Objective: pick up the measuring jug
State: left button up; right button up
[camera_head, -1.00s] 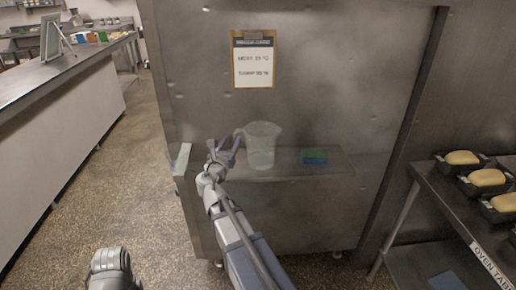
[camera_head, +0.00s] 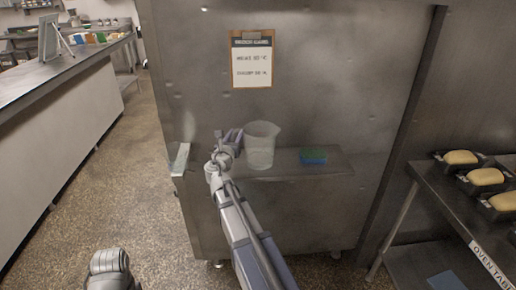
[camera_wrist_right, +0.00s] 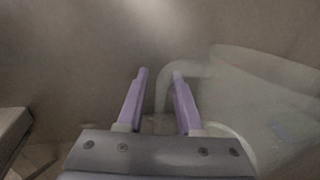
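The measuring jug (camera_head: 262,146) is a clear, whitish plastic jug standing upright on a narrow steel shelf (camera_head: 290,170). Its handle is on the left side, mostly hidden behind my right gripper (camera_head: 232,138) in the head view. In the right wrist view the jug (camera_wrist_right: 255,95) fills the right side and its curved handle (camera_wrist_right: 190,68) arches over to the left. My right gripper (camera_wrist_right: 160,72) has its two purple fingers apart, with the handle's downward part showing between them. I cannot tell whether either finger touches it. My left gripper is out of view.
A blue and green sponge (camera_head: 313,157) lies on the shelf right of the jug. A steel panel with a clipboard (camera_head: 252,58) stands behind. On the right is an oven table (camera_head: 430,190) with loaves in tins. A long counter (camera_head: 60,75) is at left; open floor lies between.

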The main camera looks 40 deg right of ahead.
grip_shut()
dwell(1.1)
